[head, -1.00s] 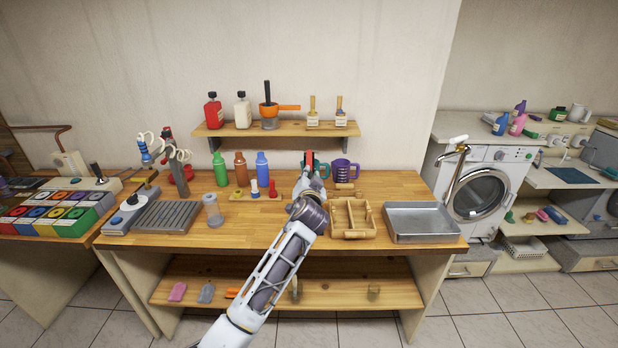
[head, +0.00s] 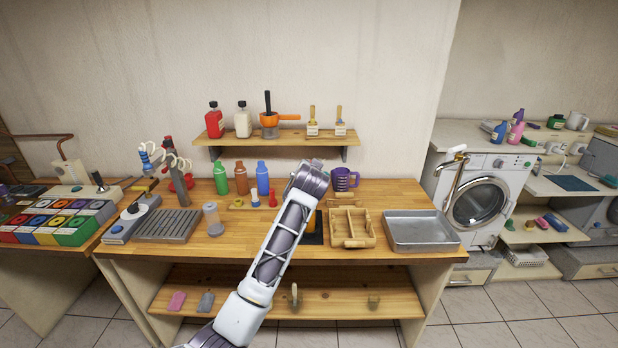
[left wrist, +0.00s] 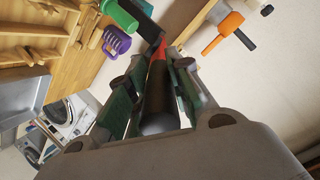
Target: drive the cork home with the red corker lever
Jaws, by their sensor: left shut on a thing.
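In the left wrist view my left gripper (left wrist: 158,75) is shut on a dark cylindrical grip (left wrist: 157,100), which lies lengthwise between the fingers. Red lever metal (left wrist: 157,52) shows just beyond the fingertips, with a dark part of the corker (left wrist: 146,32) behind it. In the head view my left wrist and forearm cover the gripper and most of the corker. The cork cannot be seen. My right gripper is not in view.
A wooden divided tray (head: 362,241) and a metal tray (head: 420,243) stand right of my arm. A purple mug (head: 345,180) is behind them. Green (head: 221,182), brown and blue bottles (head: 262,180) stand left. A wall shelf (head: 290,136) hangs above.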

